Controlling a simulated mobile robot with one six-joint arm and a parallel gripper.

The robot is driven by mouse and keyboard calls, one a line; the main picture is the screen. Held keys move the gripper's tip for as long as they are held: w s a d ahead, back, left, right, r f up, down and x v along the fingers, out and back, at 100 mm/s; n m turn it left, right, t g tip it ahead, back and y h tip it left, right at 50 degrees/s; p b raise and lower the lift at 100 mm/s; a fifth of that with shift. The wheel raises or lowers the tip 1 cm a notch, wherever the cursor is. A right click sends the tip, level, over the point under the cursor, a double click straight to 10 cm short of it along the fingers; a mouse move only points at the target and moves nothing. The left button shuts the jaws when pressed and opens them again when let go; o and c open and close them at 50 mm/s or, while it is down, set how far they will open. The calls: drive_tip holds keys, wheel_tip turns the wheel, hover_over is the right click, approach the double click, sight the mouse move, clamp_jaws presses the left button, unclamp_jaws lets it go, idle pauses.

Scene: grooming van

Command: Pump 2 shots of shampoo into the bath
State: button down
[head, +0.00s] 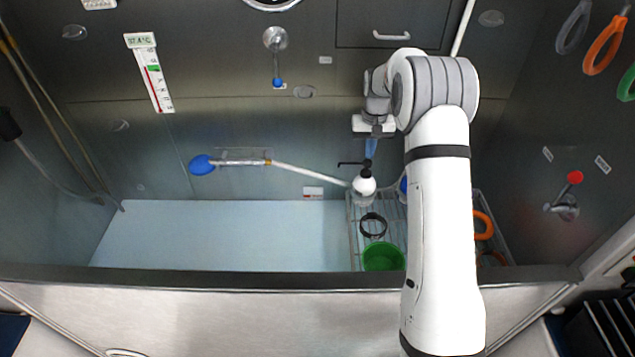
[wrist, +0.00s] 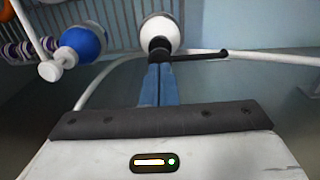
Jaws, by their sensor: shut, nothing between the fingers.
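A white shampoo pump bottle (head: 364,185) with a black pump head and spout stands at the rack in the head view. In the wrist view the white bottle (wrist: 160,32) shows beyond my fingertips, its black spout (wrist: 205,55) pointing right. My gripper (head: 370,156) is shut and empty, with its blue fingers pointing down right over the pump head. In the wrist view my gripper (wrist: 158,68) covers part of the pump head; I cannot tell whether they touch. The bath (head: 230,235) has a pale blue floor left of the bottle.
A wire rack (head: 354,240) holds a green cup (head: 383,257), a black ring (head: 373,225) and orange items (head: 483,225). A blue-and-white round item (wrist: 82,42) is left of the bottle in the wrist view. A pale hose with a blue head (head: 202,165) runs along the back wall.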

drive_tip(key=shift+r, duration=0.1)
idle(0.3)
wheel_tip(320, 180, up, 6)
drive_tip(key=p, duration=0.3)
idle(0.6)
